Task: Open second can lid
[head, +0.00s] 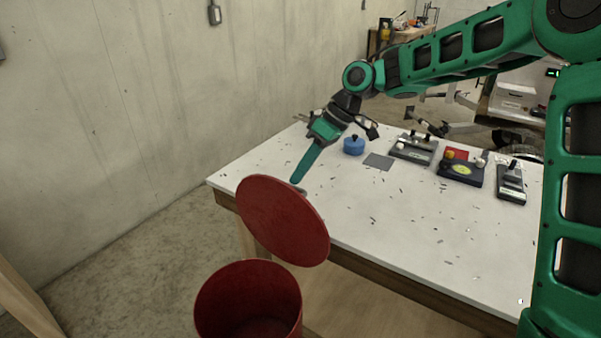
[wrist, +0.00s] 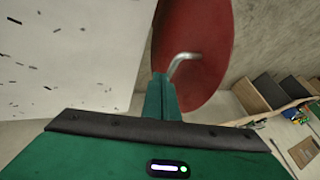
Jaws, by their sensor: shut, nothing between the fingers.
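A red can (head: 248,300) stands on the floor in front of the table, its open mouth showing in the head view. Its round red lid (head: 283,220) is raised and tilted above the can, near the table's edge. In the wrist view the lid (wrist: 212,55) shows with a bent metal handle (wrist: 181,64) on it. My gripper (head: 299,178) is shut and empty, its green fingers pointing down just behind the lid's upper edge. In the wrist view the fingertips (wrist: 160,82) are close beside the handle; I cannot tell whether they touch it.
The white table (head: 400,230) is scattered with small dark bits. A blue pot (head: 354,145), a grey square (head: 379,161) and several dark devices (head: 460,170) sit toward its back and right. A concrete wall (head: 120,100) stands at left. The table's front left is clear.

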